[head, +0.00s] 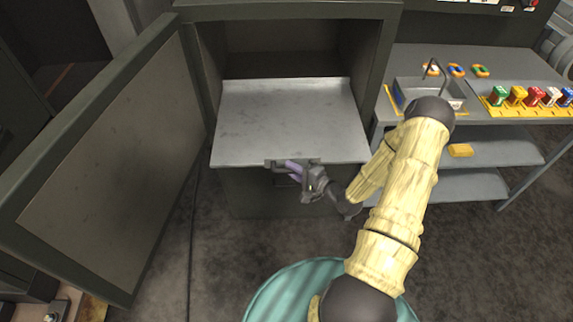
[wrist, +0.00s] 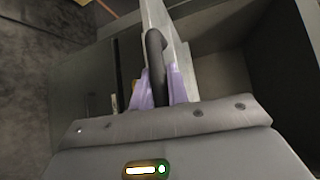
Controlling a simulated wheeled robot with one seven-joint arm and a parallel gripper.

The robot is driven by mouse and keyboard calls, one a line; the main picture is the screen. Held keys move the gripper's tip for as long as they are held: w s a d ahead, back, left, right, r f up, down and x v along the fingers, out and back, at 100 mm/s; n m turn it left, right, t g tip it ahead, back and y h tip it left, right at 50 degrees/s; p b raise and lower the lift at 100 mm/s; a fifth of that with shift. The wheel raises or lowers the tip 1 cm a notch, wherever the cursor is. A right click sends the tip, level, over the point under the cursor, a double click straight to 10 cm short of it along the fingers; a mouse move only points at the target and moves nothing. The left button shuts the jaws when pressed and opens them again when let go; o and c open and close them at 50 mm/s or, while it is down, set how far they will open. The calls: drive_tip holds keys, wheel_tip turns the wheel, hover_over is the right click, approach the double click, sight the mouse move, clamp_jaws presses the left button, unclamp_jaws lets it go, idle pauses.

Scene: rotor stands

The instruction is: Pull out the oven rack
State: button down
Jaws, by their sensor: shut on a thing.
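The oven rack (head: 285,115) is a flat grey metal sheet. It sticks out of the open oven (head: 290,45) toward me, and its back part is inside the oven. A dark handle (head: 275,163) is fixed at the middle of its front edge. My gripper (head: 294,170) is at the front edge, shut on this handle. In the wrist view the two purple fingers (wrist: 156,88) close on the dark handle (wrist: 155,55), with the pale rack (wrist: 180,60) behind it. The exact contact is small in the head view.
The oven door (head: 110,155) stands wide open on the left. A grey workbench (head: 500,70) on the right holds a metal tray (head: 430,92) and several coloured items. A yellow block (head: 460,150) lies on its lower shelf. Floor is clear before the oven.

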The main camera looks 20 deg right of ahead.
drive_tip(key=shift+s+f, duration=0.1)
drive_tip(key=shift+s, duration=0.1)
drive_tip(key=c, duration=1.6)
unclamp_jaws()
drive_tip(key=shift+c, duration=0.2)
drive_tip(key=b+v, duration=0.2)
drive_tip(key=v, duration=1.5)
drive_tip(key=shift+d, duration=0.15)
